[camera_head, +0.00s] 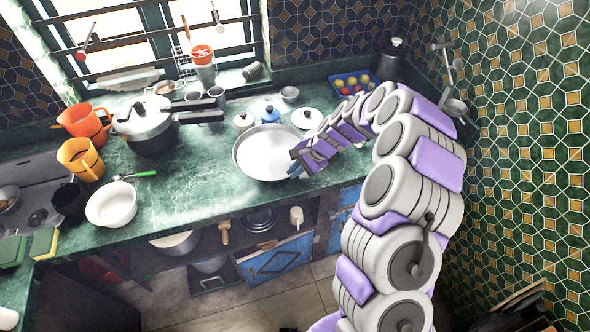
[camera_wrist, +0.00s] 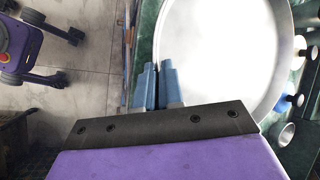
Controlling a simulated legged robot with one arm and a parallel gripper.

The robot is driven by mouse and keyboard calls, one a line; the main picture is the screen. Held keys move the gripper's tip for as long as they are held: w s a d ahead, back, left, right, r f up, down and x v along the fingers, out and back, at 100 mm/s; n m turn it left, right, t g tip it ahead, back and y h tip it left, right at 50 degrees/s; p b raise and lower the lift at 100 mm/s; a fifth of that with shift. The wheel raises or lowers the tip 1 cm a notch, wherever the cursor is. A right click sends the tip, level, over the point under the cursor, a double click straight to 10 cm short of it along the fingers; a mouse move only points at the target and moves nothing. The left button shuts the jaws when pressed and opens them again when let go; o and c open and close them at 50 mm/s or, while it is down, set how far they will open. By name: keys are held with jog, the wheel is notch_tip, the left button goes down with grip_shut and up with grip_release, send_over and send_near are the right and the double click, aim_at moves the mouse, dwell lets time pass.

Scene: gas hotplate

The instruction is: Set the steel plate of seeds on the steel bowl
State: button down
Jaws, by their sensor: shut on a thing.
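A wide, round, shallow steel plate (camera_head: 262,155) is at the counter's front edge; it fills the upper right of the wrist view (camera_wrist: 225,50). Its inside looks bright and bare, and I cannot make out seeds. My gripper (camera_head: 295,168) is at its right rim. In the wrist view the blue fingers (camera_wrist: 153,84) are close together, one on each side of the rim, shut on it. I cannot tell whether the plate is lifted. A small steel bowl (camera_head: 289,93) stands behind it; I cannot tell if it is the task's bowl.
A pressure cooker (camera_head: 148,128), orange jugs (camera_head: 80,158) and a white bowl (camera_head: 111,204) stand to the left. A tiled wall is on the right.

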jog(key=shift+f, duration=0.4)
jog(key=c, duration=1.2)
grip_release()
jog(key=w+p+v, duration=0.1)
jog(key=p+v, duration=0.2)
jog(key=v, duration=1.4)
jog(key=s+a+r+n+g+h, duration=0.1)
jog(key=s+a+r+n, duration=0.15)
jog(key=s+r, duration=0.45)
jog(key=s+a+r+n+g+h, duration=0.15)
jog(key=s+n, duration=0.25)
jog(key=s, duration=0.6)
jog(key=s+d+n+h, duration=0.1)
jog(key=s+d, duration=0.1)
jog(key=s, duration=0.6)
jog(key=s+d+n+h, duration=0.1)
jog(key=s+d, duration=0.1)
jog(key=s, duration=0.6)
jog(key=s+d+r+n+h, duration=0.1)
jog(key=s+d+h, duration=0.1)
jog(key=s, duration=0.6)
jog(key=shift+d+r+n, duration=0.1)
jog(key=shift+d+n, duration=0.15)
jog(key=shift+d, duration=0.3)
